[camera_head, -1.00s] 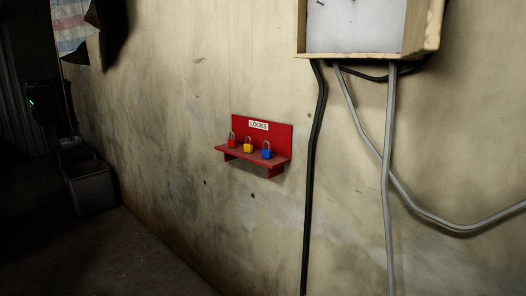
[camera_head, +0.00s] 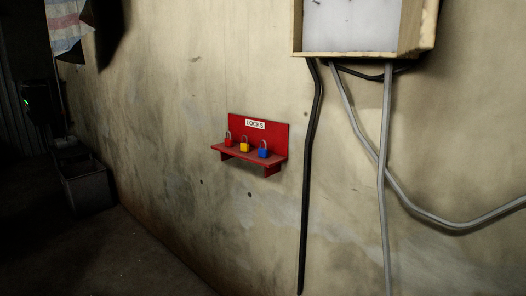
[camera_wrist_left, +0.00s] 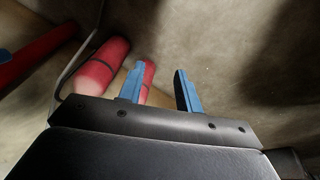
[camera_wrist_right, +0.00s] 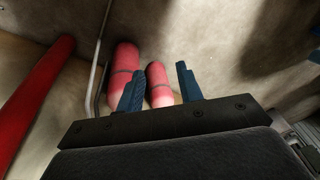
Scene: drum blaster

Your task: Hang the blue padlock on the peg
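The blue padlock (camera_head: 263,153) stands upright at the right end of a red wall shelf (camera_head: 275,161) labelled LOCKS. A yellow padlock (camera_head: 244,147) and a red padlock (camera_head: 228,142) stand to its left. The board's upper part (camera_head: 303,50) is cut off by the top edge, with small dark peg-like shapes on its pale face. My left gripper (camera_wrist_left: 160,88) is open and empty in the left wrist view. My right gripper (camera_wrist_right: 160,88) is open and empty in the right wrist view. Neither gripper shows in the head view, and both are away from the padlocks.
A black cable (camera_head: 313,170) and grey conduits (camera_head: 382,200) run down the wall right of the shelf. A dark bin (camera_head: 86,186) stands on the floor at left. Red cylinders (camera_wrist_right: 126,68) and a red pipe (camera_wrist_right: 38,95) show in the right wrist view.

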